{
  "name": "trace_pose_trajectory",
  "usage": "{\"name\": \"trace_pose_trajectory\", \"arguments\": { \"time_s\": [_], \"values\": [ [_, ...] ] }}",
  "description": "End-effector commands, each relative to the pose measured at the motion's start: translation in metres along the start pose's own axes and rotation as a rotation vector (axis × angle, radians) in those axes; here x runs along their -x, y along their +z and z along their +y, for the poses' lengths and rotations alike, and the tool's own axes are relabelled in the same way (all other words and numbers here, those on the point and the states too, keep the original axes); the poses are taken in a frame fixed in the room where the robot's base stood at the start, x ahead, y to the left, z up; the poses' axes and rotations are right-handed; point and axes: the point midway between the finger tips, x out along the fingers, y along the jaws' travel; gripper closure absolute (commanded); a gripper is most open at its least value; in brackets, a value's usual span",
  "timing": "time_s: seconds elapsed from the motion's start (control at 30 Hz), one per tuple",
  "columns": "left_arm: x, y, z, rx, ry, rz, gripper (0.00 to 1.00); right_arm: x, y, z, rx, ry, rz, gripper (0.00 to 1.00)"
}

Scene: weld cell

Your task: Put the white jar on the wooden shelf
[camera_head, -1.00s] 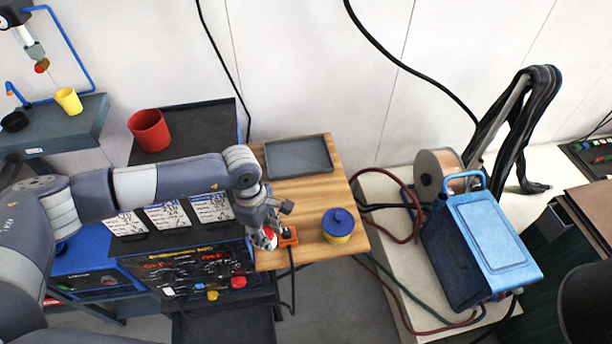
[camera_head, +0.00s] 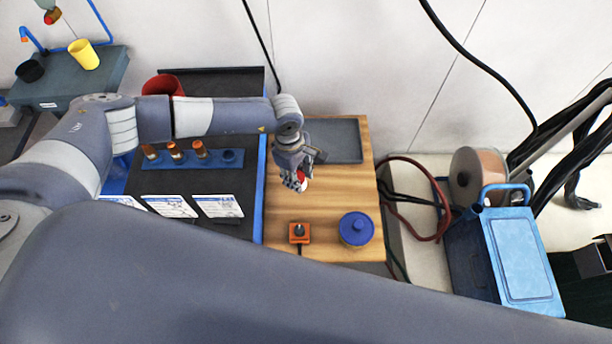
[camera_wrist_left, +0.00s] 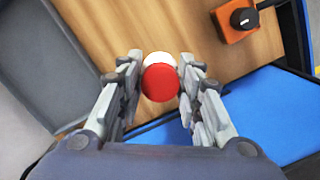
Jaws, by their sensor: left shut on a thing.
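The white jar with a red top (camera_wrist_left: 160,80) is between the fingers of my left gripper (camera_wrist_left: 161,92), which is shut on it. In the head view only a little red and white of the jar (camera_head: 303,178) shows beside the left gripper (camera_head: 298,180). The gripper is over the left part of the wooden shelf (camera_head: 335,200), between the grey tray and the orange switch box. I cannot tell whether the jar touches the wood. My right gripper is not in view.
A grey tray (camera_head: 335,139) lies at the shelf's back. An orange switch box (camera_head: 299,233) and a blue-lidded pot (camera_head: 357,229) stand near its front. Bare wood lies between them. A blue machine (camera_head: 510,255) stands to the right. My own large grey link covers the bottom.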

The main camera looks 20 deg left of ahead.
Motion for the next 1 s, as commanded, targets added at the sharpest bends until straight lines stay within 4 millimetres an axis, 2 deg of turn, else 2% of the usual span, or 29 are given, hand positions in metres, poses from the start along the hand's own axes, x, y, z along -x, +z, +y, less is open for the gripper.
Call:
{"name": "trace_pose_trajectory", "arguments": {
  "time_s": [0.43, 0.87, 0.9, 0.97, 1.0],
  "values": [
    [-0.049, -0.006, 0.001, -0.001, 0.000, 0.001, 0.96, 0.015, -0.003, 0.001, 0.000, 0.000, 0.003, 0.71],
    [-0.058, -0.008, 0.001, -0.001, 0.002, 0.002, 0.96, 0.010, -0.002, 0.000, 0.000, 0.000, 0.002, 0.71],
    [-0.056, -0.007, 0.001, -0.001, 0.002, 0.002, 0.58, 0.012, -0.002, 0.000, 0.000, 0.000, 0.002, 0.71],
    [-0.056, -0.007, 0.001, -0.001, 0.001, 0.002, 0.47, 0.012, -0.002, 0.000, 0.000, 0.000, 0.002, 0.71],
    [-0.056, -0.007, 0.001, -0.001, 0.001, 0.002, 0.47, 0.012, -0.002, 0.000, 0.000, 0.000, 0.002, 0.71]
  ]
}}
